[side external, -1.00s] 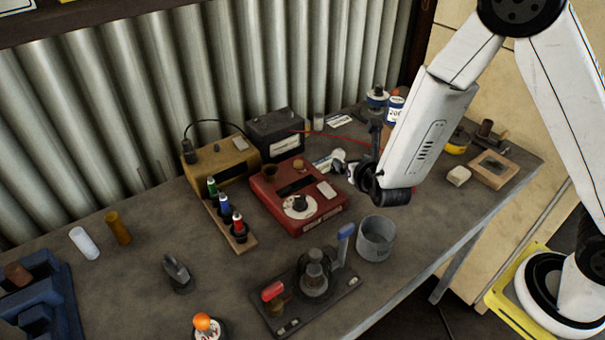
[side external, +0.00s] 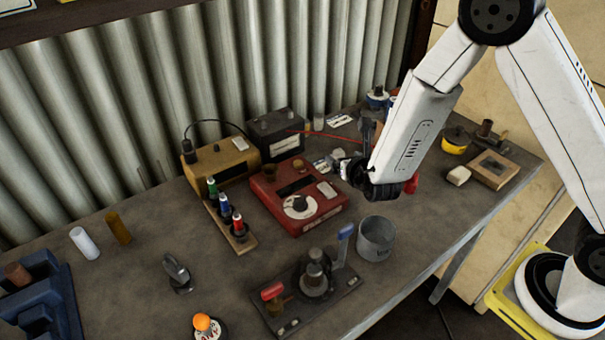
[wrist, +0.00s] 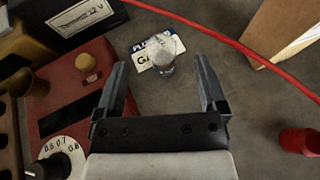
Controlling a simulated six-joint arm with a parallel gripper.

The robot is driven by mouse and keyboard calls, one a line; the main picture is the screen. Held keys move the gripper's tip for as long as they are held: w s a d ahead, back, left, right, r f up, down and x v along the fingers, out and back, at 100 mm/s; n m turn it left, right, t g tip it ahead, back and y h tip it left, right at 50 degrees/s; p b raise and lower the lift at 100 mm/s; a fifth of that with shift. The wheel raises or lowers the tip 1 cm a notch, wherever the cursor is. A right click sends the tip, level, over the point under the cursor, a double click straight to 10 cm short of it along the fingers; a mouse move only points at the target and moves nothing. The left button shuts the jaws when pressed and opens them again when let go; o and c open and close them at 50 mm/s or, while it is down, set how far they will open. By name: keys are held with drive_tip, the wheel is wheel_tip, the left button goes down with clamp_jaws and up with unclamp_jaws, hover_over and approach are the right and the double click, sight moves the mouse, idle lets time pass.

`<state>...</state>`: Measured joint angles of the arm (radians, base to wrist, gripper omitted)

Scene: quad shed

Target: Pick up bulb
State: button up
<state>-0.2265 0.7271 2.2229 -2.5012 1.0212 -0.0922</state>
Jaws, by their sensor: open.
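The bulb (wrist: 165,58), a clear, silvery glass piece, shows in the wrist view beyond and between my fingertips, over a white printed card (wrist: 146,51) on the grey bench. My gripper (wrist: 160,72) is open and empty, with one finger on each side of the bulb's line and a gap to both. In the side external view my gripper (side external: 356,162) is low over the bench, just right of the red tester box. My wrist partly hides the spot there, and I cannot clearly make out the bulb in that view.
The red tester box (side external: 286,208) with a dial stands close on the left. A black battery (side external: 276,132) is behind it. A red cable (wrist: 232,42) runs past the bulb. A cardboard box (wrist: 283,30), a red cup (wrist: 300,141) and a grey tin (side external: 376,238) are nearby.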

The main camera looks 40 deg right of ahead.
sight(341, 156)
drive_tip(key=shift+x, duration=2.3)
drive_tip(key=shift+d+f, duration=0.1)
clamp_jaws()
